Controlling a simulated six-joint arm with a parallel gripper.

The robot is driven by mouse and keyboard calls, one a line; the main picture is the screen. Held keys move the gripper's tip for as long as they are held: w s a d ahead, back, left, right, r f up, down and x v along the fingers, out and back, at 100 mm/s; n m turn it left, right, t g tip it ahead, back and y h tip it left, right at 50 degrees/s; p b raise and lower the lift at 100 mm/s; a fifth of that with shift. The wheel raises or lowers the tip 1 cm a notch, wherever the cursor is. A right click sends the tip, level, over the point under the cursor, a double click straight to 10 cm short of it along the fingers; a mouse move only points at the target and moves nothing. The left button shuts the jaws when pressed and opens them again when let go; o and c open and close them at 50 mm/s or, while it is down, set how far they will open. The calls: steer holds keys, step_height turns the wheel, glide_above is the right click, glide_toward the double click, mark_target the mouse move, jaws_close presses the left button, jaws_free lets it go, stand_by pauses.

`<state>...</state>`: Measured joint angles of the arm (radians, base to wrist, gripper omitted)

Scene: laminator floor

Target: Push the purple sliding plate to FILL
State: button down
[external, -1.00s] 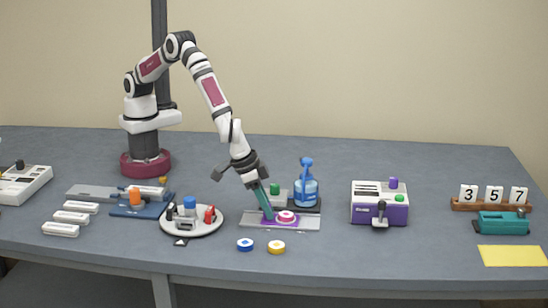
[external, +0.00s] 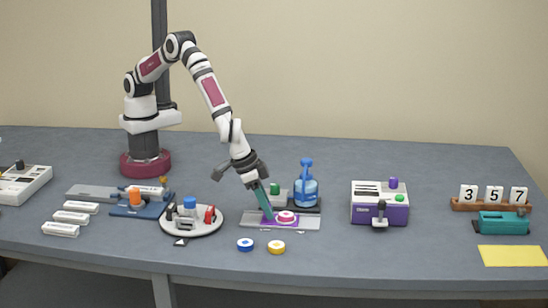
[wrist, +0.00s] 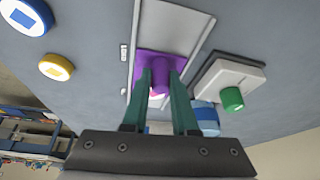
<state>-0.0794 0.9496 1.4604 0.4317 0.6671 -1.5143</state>
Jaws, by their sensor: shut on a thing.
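The purple sliding plate (external: 280,224) lies on a light grey rail track (external: 309,222) in front of the blue bottle. A pink and white round piece (external: 286,216) sits on the plate. In the wrist view, the purple plate (wrist: 144,60) carries an upright purple knob (wrist: 160,76). My gripper (external: 269,214) reaches down to the plate with its teal fingers tilted. In the wrist view, my gripper (wrist: 160,84) has its fingers on both sides of the knob, shut on it. The fingers partly hide the round piece. No FILL marking is readable; small white labels (wrist: 124,52) stand beside the track.
Behind the track are a blue bottle (external: 306,188) and a green knob (external: 275,188). A round white tray (external: 205,228) with small items stands close on the left. Blue (external: 245,244) and yellow (external: 276,247) discs lie in front. A purple and white machine (external: 379,205) stands right.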

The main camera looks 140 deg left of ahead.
mark_target(289, 214)
steer(key=shift+w+a, duration=1.7)
steer(key=shift+a, duration=0.05)
steer(key=shift+r, duration=0.1)
steer(key=c, duration=0.7)
jaws_free()
steer(key=v, duration=1.5)
steer(key=shift+r, duration=0.35)
steer(key=shift+s+d, duration=0.1)
steer(key=shift+s, duration=0.05)
